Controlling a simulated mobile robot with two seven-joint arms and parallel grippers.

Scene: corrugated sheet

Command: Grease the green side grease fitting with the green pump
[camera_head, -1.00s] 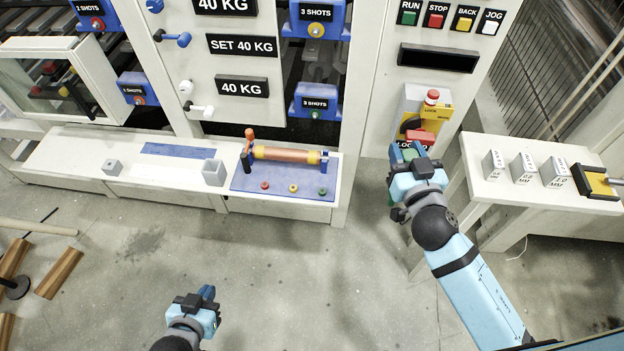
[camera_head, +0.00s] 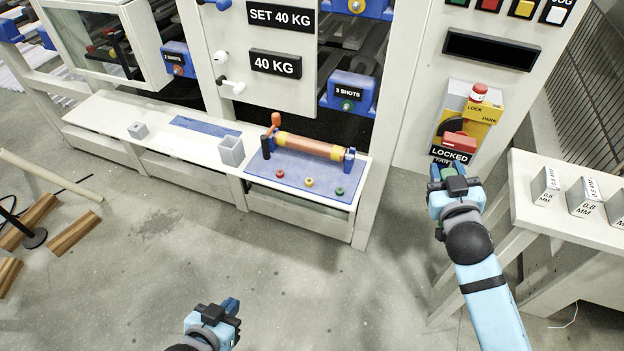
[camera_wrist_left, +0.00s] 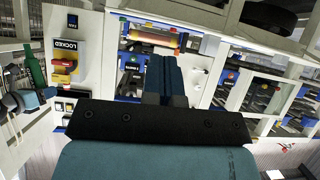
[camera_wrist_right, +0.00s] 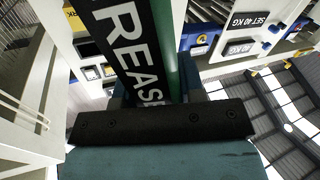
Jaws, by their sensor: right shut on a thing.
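The green pump, a dark tube with a green side and white lettering (camera_wrist_right: 128,45), is in my right gripper (camera_head: 449,178), which is shut on it. It also shows as a green bottle-like shape (camera_wrist_left: 35,68) in the left wrist view. In the head view it is mostly hidden by the gripper. The green fitting (camera_head: 347,105) sits on a blue block marked 3 SHOTS, low on the machine. My right gripper is right of it and below the LOCKED sign, apart from it. My left gripper (camera_head: 230,306) is shut and empty over the floor, at the bottom.
A bench ledge holds a copper-coloured cylinder (camera_head: 310,146) on a blue mat (camera_head: 262,166) with red, yellow and green caps. A yellow lockout box (camera_head: 483,108) is on the machine column. A white table (camera_head: 535,215) with marked blocks stands right. The floor ahead is clear.

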